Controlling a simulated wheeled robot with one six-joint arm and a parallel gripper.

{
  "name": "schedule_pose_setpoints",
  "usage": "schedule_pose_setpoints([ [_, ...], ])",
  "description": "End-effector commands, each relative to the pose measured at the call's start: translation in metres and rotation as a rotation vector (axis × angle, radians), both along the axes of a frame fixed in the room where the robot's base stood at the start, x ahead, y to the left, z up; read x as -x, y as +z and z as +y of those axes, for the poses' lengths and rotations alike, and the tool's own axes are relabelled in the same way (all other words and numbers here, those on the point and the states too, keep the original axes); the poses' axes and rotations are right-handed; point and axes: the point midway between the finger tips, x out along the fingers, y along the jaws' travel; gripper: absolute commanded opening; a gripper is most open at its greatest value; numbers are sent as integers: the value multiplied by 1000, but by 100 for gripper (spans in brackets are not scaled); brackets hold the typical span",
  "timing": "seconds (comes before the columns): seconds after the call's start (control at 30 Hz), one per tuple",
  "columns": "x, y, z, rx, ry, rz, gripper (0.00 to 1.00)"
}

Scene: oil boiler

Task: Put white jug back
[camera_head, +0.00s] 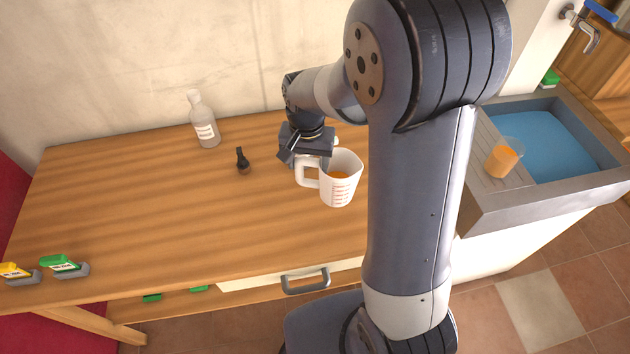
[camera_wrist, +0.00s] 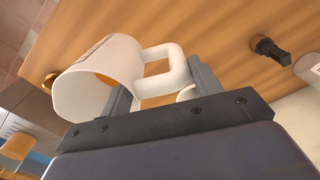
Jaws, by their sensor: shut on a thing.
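The white jug (camera_head: 341,180) has red markings on its side and some orange contents. In the head view it is upright at the right part of the wooden table (camera_head: 150,215), beside my arm. My gripper (camera_head: 301,158) is at the jug's handle, on its left side. In the wrist view the jug (camera_wrist: 98,90) is at the left, and my gripper's fingers (camera_wrist: 155,90) are at its handle, shut on it. I cannot tell whether the jug's base touches the table.
A sink (camera_head: 555,145) with a beaker of orange liquid (camera_head: 502,160) is at the right. The table's front middle is clear.

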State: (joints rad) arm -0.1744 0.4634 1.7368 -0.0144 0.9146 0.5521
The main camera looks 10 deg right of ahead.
Motion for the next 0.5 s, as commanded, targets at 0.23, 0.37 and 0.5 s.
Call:
schedule_pose_setpoints([
  [0.23,0,-28,0,0,1,2,3],
  [0.37,0,-45,0,1,1,1,3],
  [0.5,0,-51,0,0,1,-2,3],
])
